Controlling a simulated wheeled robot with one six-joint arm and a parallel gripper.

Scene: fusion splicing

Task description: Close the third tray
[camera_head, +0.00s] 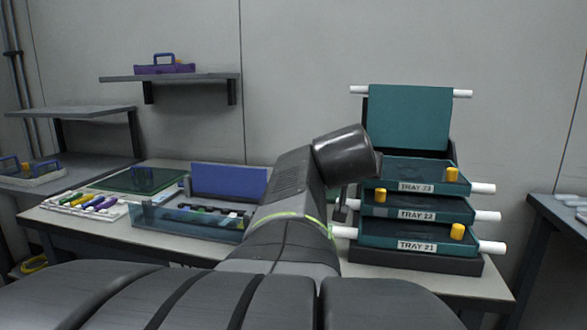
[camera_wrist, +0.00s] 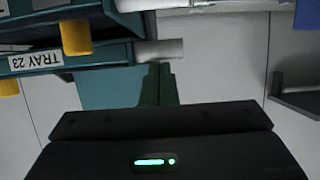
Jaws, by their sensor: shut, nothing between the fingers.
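The stack of teal trays stands at the right of the bench in the head view. The trays labelled TRAY 23 (camera_head: 417,174), TRAY 22 (camera_head: 415,203) and TRAY 21 (camera_head: 420,235) lie flat, one above another, with yellow knobs and white side rods. A teal tray panel (camera_head: 410,118) stands upright above them. TRAY 23 (camera_wrist: 30,62) also shows in the wrist view, its white rod (camera_wrist: 160,50) near my gripper (camera_wrist: 160,84). My gripper is shut and empty, apparently apart from the rod. In the head view my arm hides most of it.
A clear-walled bin (camera_head: 190,222), a blue panel (camera_head: 228,182) and several coloured tools (camera_head: 95,203) are on the left of the bench (camera_head: 490,290). A wall shelf (camera_head: 180,77) holds a purple case (camera_head: 165,68). Another table (camera_head: 565,215) stands at the far right.

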